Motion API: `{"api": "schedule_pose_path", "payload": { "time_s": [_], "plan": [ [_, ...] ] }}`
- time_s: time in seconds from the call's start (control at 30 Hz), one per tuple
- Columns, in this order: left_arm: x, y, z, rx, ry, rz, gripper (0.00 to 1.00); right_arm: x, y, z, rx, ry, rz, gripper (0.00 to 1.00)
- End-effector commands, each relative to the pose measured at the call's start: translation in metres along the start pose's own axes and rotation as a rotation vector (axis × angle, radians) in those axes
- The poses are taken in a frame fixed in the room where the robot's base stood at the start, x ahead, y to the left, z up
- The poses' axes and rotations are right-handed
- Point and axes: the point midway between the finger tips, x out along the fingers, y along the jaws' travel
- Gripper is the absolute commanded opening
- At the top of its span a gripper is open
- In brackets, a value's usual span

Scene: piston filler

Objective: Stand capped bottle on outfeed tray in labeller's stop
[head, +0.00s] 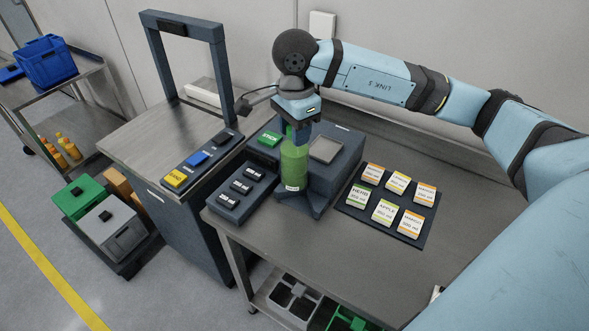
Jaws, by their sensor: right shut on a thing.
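A green bottle (294,167) stands upright at the front of the dark labeller (340,172), with a small white patch low on its side. Its foot is at a dark angled stop (309,206); I cannot tell whether it rests fully on the base there. My right gripper (297,133) comes down from above and is shut on the bottle's top. The gripper mostly hides the cap; a bit of green shows between the fingers. My left gripper is not in view. I cannot make out a separate outfeed tray.
The labeller has a green button (269,138) and a grey plate. A dark board (425,238) with several label stacks lies to its right, and a switch panel (241,189) to its left. A bench with a dark frame (218,75) stands further left. Bare tabletop lies in front.

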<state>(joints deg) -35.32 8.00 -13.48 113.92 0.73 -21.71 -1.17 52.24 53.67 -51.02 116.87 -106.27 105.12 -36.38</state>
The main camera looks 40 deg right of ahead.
Motion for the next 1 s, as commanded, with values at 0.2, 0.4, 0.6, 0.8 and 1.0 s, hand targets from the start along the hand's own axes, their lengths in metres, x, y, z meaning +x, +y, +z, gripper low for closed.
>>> {"api": "schedule_pose_path", "payload": {
  "time_s": [0.2, 0.4, 0.6, 0.8, 1.0],
  "plan": [
    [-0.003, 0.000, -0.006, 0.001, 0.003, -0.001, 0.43, 0.051, 0.000, 0.000, 0.001, 0.000, 0.003, 0.00],
    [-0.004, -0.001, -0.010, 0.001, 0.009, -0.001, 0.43, 0.069, 0.000, 0.000, 0.000, 0.000, -0.001, 0.00],
    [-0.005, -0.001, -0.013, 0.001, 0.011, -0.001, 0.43, 0.090, 0.000, 0.000, 0.001, 0.000, 0.002, 0.00],
    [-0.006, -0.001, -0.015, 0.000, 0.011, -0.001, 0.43, 0.113, 0.000, -0.001, 0.000, 0.001, 0.000, 0.00],
    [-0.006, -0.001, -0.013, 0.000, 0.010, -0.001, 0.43, 0.113, 0.000, -0.001, 0.000, 0.000, -0.002, 0.00]
  ]
}}
